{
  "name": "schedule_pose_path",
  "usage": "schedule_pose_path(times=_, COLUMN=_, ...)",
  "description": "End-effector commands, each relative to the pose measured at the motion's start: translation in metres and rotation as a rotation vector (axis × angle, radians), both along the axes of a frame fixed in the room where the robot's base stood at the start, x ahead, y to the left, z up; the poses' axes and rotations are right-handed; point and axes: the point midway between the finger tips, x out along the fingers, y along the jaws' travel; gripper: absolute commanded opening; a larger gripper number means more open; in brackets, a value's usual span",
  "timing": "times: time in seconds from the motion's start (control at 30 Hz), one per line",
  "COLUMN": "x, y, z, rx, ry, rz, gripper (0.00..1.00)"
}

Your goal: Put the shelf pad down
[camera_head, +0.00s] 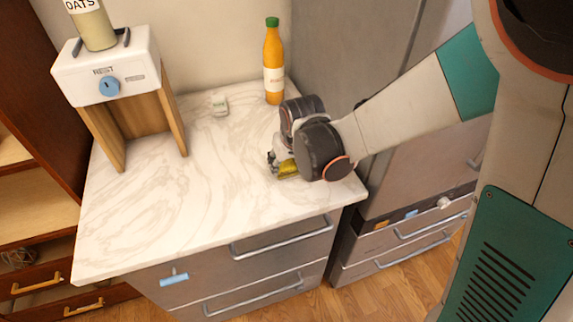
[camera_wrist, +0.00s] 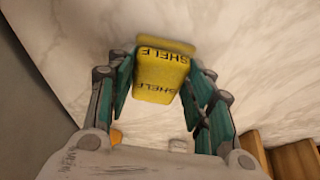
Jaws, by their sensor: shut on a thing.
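The shelf pad (camera_wrist: 160,75) is a small yellow block with dark "SHELF" lettering, seen in the wrist view. In the head view the shelf pad (camera_head: 288,168) shows as a small yellow patch under my gripper (camera_head: 279,164), over the right part of the marble counter (camera_head: 200,190). In the wrist view my gripper (camera_wrist: 158,92) is shut on the pad, with a finger on each side. The pad is at or very close to the counter surface; I cannot tell whether it touches. My wrist hides part of it in the head view.
An orange bottle (camera_head: 273,62) stands at the counter's back right. A white and wooden dispenser (camera_head: 108,72) stands at the back left. The counter's middle and front are clear. Drawers (camera_head: 250,272) lie below its front edge.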

Motion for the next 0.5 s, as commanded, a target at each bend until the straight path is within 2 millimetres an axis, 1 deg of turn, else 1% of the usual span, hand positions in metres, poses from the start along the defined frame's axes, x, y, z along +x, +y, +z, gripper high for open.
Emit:
schedule_pose_path(times=0.23, x=-0.0004, y=0.0001, z=0.0003, rx=0.000, ry=0.000, rz=0.000, gripper=0.22)
schedule_pose_path(times=0.33, x=-0.0003, y=0.0001, z=-0.0028, rx=0.000, ry=0.000, rz=0.000, gripper=0.22)
schedule_pose_path(times=0.37, x=-0.0003, y=0.0000, z=-0.0020, rx=0.000, ry=0.000, rz=0.000, gripper=0.55)
schedule_pose_path(times=0.4, x=-0.0004, y=0.0000, z=-0.0015, rx=0.000, ry=0.000, rz=0.000, gripper=0.64)
schedule_pose_path(times=0.43, x=-0.0003, y=0.0000, z=-0.0015, rx=0.000, ry=0.000, rz=0.000, gripper=0.68)
schedule_pose_path(times=0.5, x=-0.0003, y=0.0000, z=-0.0014, rx=0.000, ry=0.000, rz=0.000, gripper=0.68)
